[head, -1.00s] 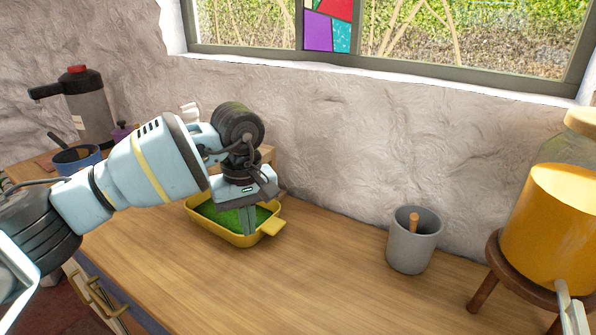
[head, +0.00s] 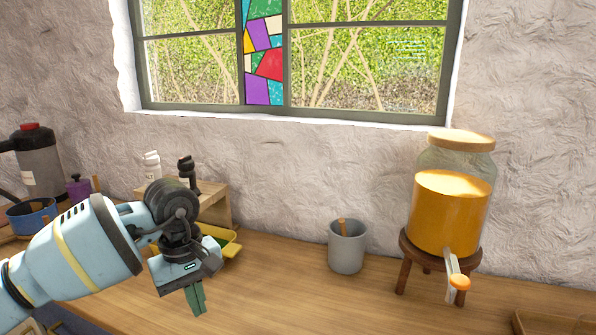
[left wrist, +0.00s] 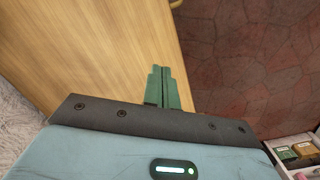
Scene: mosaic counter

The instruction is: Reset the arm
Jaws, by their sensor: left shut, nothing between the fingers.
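My left gripper (head: 196,299) points down over the wooden counter (head: 290,290), in front of the yellow dish. Its fingers are shut with nothing between them. In the left wrist view the shut green fingers (left wrist: 162,88) show over the counter's edge, with the dark red tiled floor beyond. The yellow dish (head: 232,247) with green contents is partly hidden behind my left gripper and wrist. My right gripper does not show in any view.
A grey cup (head: 347,250) with a wooden stick stands mid-counter. A drink dispenser (head: 447,215) on a wooden stand is at right. A small wooden shelf (head: 215,205) bears two bottles. A blue pot (head: 32,216) and a dark flask (head: 38,165) stand at left.

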